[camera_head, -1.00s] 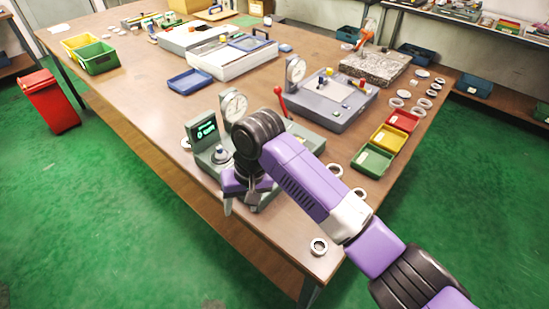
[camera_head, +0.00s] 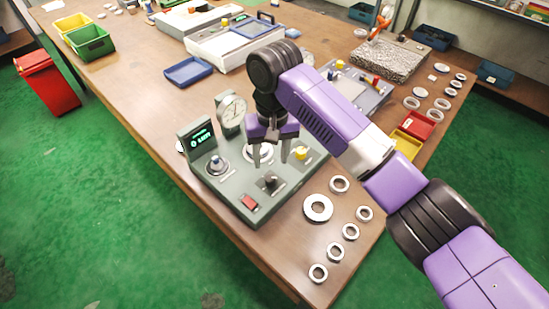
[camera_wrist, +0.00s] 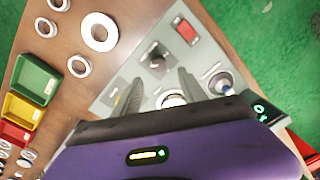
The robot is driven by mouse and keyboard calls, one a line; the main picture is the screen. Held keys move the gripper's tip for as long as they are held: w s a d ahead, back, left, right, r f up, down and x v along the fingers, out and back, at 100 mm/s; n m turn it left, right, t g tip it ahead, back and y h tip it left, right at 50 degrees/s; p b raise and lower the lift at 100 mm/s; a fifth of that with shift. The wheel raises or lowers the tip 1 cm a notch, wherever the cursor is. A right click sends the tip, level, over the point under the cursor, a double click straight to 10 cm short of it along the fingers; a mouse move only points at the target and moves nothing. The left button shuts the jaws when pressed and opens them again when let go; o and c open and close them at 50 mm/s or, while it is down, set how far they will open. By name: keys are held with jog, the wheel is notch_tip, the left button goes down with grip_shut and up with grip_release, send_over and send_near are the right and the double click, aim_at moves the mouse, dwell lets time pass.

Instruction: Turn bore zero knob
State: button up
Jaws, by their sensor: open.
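The grey-green gauge station (camera_head: 228,188) has a lit display (camera_head: 202,136) and a round dial gauge (camera_head: 231,112). A black knob (camera_head: 270,180) stands on its front part, and a blue-topped silver knob (camera_head: 217,164) stands below the display. A yellow knob (camera_head: 300,153) is at its right. I cannot read which knob is the bore zero knob. My gripper (camera_head: 270,158) points down over the station, open and empty, its fingers behind the black knob. In the wrist view the black knob (camera_wrist: 156,58) lies just beyond the fingertips, apart from them. A pale disc (camera_wrist: 171,100) shows between the fingers.
A red rocker switch (camera_head: 250,202) sits at the station's front. Several loose metal rings, one of them larger (camera_head: 317,208), lie on the table to the right. A grey fixture (camera_head: 362,95) and a yellow bin (camera_head: 406,143) are behind my arm.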

aim_at(270, 177)
jog(key=shift+f+p, duration=0.35)
jog(key=shift+f, duration=3.45)
grip_shut()
